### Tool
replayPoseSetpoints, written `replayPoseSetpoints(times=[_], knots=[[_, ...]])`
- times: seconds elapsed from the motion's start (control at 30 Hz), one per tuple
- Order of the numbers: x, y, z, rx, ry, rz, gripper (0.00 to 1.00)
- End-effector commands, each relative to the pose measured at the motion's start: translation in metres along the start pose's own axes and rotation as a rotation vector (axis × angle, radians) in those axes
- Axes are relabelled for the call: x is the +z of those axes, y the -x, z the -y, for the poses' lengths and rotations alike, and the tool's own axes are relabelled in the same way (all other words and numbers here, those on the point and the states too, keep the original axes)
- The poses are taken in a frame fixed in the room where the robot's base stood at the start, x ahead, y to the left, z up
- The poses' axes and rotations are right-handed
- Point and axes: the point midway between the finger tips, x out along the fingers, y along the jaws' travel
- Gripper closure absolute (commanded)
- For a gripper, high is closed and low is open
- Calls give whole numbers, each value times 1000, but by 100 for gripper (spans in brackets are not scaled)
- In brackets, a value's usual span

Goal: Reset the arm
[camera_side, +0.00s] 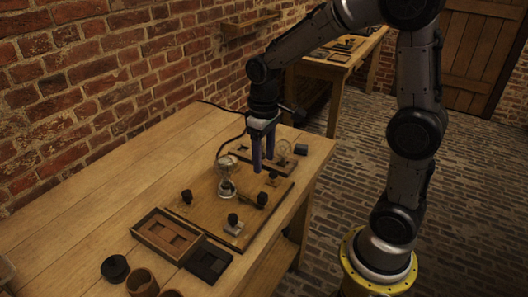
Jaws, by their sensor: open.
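My gripper (262,165) points down with its two dark blue fingers apart and nothing between them. It hangs above the back part of a wooden board (205,216) on the table. A glass bulb-like jar (226,180) stands upright on the board, to the left of and below my fingers. A dark cable loops down near the glass jar.
A wooden tray (141,233) with recesses and a black tray (208,272) lie at the board's front edge. Brown cups (141,281) and a black round piece (115,267) stand at the table's front. The wooden table (70,222) is bare at left. A brick wall rises behind.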

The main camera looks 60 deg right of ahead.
Motion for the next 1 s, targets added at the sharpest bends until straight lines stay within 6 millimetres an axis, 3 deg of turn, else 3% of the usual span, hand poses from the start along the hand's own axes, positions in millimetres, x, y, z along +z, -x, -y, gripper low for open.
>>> replayPoseSetpoints(times=[0.13,0.53,0.67,0.77,1.0], knots=[[0,11,0,0,0,-2,40],[0,15,1,1,4,-7,40],[2,35,6,8,17,-67,40],[16,58,12,15,33,-140,40],[74,101,30,24,57,-332,40]])
